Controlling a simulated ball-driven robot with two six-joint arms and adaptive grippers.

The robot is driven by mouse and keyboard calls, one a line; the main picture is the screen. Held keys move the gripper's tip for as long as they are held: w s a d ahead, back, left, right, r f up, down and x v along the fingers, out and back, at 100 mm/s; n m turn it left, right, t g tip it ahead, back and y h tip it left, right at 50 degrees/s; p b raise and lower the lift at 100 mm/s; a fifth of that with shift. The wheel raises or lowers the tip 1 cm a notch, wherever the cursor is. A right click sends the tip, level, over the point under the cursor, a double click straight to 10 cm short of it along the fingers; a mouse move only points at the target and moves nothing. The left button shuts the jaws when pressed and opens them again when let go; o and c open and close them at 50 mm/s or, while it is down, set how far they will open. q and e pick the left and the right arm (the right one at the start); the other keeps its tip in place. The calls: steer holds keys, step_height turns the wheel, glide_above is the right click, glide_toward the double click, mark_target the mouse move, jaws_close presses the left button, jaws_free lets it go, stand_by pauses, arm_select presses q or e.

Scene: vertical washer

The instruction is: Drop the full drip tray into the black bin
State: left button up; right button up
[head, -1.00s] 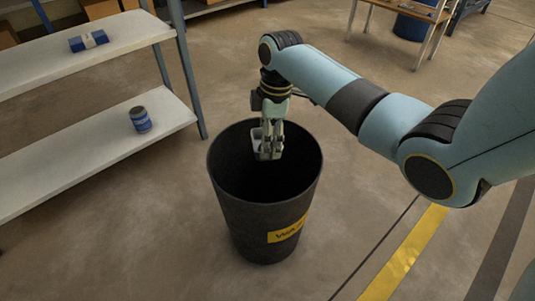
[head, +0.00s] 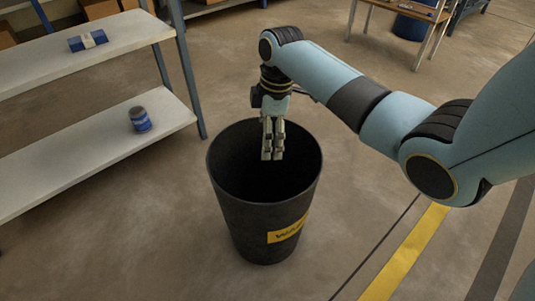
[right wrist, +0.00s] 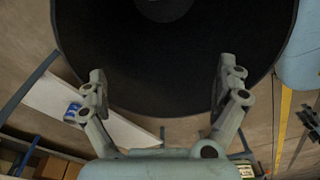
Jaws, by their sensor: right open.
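The black bin (head: 243,215) stands upright on the floor with a yellow label on its front. My right gripper (head: 272,155) points down over the bin's mouth, and its fingers hold nothing. In the right wrist view the right gripper (right wrist: 160,80) is open, its two fingers spread wide over the dark inside of the bin (right wrist: 120,55). A dark grey patch shows at the top of that view, inside the bin; I cannot tell whether it is the drip tray or the bin's bottom. The drip tray is not clearly visible. My left gripper is not in view.
A shelf unit (head: 100,150) stands to the left, with a blue can (head: 140,119) on its lower board and a blue-and-white pack (head: 88,41) above. A wooden table (head: 427,18) is at the back right. The floor around the bin is clear.

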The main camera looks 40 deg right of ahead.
step_height(320, 180, up, 11)
steer(key=d, duration=0.1)
steer(key=shift+s, duration=0.3)
steer(key=shift+d, duration=0.1)
